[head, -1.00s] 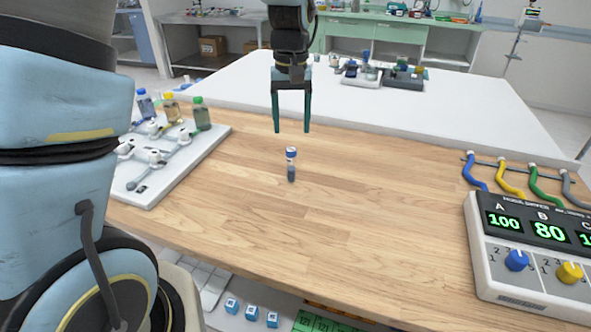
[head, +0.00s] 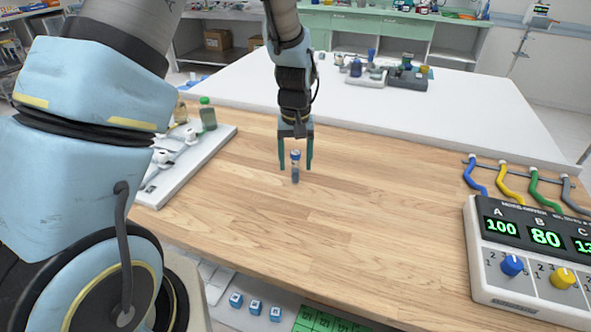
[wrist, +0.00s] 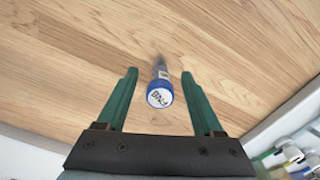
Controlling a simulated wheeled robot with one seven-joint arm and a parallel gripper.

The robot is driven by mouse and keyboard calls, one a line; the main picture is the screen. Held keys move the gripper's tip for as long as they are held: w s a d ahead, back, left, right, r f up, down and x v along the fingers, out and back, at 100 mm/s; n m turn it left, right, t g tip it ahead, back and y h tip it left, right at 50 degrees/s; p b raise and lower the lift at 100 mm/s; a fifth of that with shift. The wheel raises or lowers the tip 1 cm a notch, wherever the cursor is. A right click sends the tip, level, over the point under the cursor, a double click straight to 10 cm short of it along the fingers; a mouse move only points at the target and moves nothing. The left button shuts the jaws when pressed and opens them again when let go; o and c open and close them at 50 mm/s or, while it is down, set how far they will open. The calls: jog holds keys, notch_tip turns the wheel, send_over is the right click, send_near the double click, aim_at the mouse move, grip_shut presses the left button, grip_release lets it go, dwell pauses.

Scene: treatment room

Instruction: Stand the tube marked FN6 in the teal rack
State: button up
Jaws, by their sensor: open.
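The tube (head: 295,176) stands upright on the wooden tabletop, with a blue-and-white cap and dark contents. In the wrist view the tube (wrist: 160,92) shows from above, with dark lettering on its white cap top that looks like FN6 turned upside down. My gripper (head: 295,167) is open above the table, its two teal fingers on either side of the tube's upper part. In the wrist view, gaps show between the cap and both fingers of the gripper (wrist: 159,76). I cannot make out a teal rack in either view.
A white board with valves and bottles (head: 160,184) lies left. A box with lit digits (head: 528,250) and coloured hoses stands right. Behind is a white table (head: 400,120) bearing grey stands (head: 400,80). The wood (head: 370,220) around the tube is clear.

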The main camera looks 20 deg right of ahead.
grip_shut()
dwell(0.5)
jog(key=shift+r, duration=0.1)
